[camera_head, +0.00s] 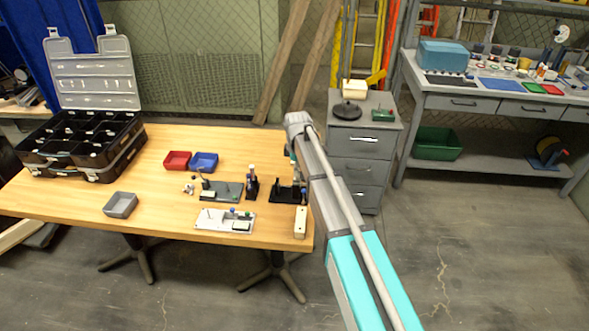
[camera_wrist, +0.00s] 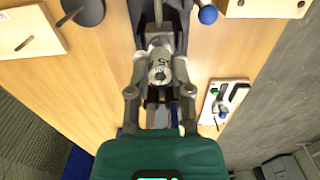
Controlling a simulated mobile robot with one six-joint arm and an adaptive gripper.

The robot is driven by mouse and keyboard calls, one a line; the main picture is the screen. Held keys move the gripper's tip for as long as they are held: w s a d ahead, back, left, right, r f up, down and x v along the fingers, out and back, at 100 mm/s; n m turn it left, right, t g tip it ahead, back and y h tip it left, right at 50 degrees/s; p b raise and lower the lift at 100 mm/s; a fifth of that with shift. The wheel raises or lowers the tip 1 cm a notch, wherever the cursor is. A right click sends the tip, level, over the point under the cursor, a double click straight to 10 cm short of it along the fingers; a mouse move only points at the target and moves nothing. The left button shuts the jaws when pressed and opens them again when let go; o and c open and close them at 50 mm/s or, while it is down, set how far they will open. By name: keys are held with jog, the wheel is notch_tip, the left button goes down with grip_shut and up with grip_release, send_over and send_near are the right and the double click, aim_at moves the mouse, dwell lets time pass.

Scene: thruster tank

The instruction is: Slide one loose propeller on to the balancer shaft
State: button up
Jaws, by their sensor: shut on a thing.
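In the wrist view, my gripper (camera_wrist: 160,68) points down over the table with both fingers closed in on a small grey rounded piece (camera_wrist: 160,74). I cannot tell whether this piece is a propeller, as the fingers cover most of it. A dark fixture (camera_wrist: 140,12) with a pale upright rod lies just beyond the fingertips; I cannot tell whether they touch. In the head view, my arm hides the gripper. A black stand (camera_head: 284,193) is beside the arm, and another upright black stand (camera_head: 252,188) is to its left. Which one is the balancer is unclear. Small loose pieces (camera_head: 190,188) lie left of a dark plate.
The dark plate (camera_head: 222,191) and a pale plate (camera_head: 225,220) carry upright pins. Red (camera_head: 177,160), blue (camera_head: 204,162) and grey (camera_head: 120,205) trays and an open organiser case (camera_head: 80,135) stand to the left. A cream block (camera_head: 300,222) is near the table's right edge.

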jog(key=shift+f+b, duration=0.5)
jog(key=shift+f, duration=0.1)
jog(key=o, duration=0.8)
jog(key=shift+o, duration=0.2)
jog(key=shift+r, duration=0.15)
notch_tip(320, 180, up, 4)
jog(key=p, duration=0.4)
dwell(0.6)
